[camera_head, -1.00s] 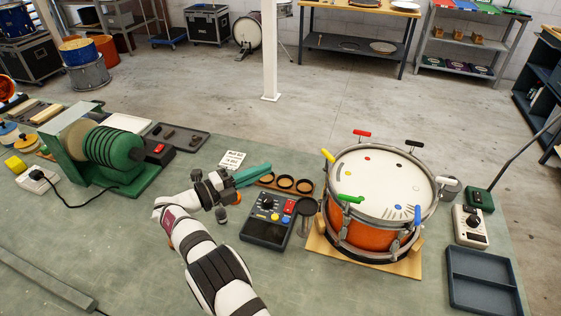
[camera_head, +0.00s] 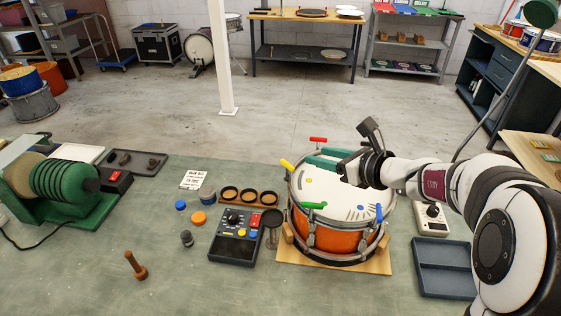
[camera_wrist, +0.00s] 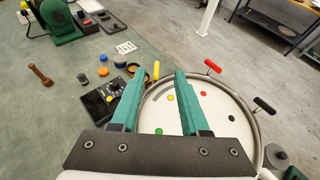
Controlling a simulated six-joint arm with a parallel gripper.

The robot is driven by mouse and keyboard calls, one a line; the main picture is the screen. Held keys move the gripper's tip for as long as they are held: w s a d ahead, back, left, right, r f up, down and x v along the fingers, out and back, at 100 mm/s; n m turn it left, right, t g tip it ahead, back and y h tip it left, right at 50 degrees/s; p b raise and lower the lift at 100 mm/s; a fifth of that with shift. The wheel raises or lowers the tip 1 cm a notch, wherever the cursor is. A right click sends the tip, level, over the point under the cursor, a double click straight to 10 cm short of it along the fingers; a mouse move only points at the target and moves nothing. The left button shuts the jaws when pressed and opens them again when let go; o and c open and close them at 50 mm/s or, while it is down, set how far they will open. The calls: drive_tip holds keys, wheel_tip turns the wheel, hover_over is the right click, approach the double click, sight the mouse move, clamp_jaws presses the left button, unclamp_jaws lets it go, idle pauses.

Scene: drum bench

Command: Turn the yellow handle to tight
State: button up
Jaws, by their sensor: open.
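The orange drum (camera_head: 335,240) stands on a wooden base, with coloured handles around its rim. The yellow handle (camera_head: 287,163) is at the rim's back left; in the wrist view it (camera_wrist: 156,71) shows upright just beyond my left fingertip. My gripper (camera_head: 325,157) is over the drum's far side, open and empty, its green fingers (camera_wrist: 160,75) pointing toward the yellow handle. The fingertips appear apart from the handle. The red handle (camera_head: 318,140), green handle (camera_head: 313,205) and blue handle (camera_head: 379,212) are also on the rim. My gripper hides the black handle in the head view.
A control box (camera_head: 236,222) with knob and buttons stands left of the drum, beside a wooden holder with three round cups (camera_head: 249,196). An empty dark tray (camera_head: 443,267) lies at right.

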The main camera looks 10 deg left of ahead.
approach(281, 162)
drive_tip(key=x, duration=1.1)
drive_tip(key=shift+w+d+f, duration=0.15)
drive_tip(key=shift+w+d, duration=0.05)
drive_tip(key=shift+c, duration=0.3)
clamp_jaws()
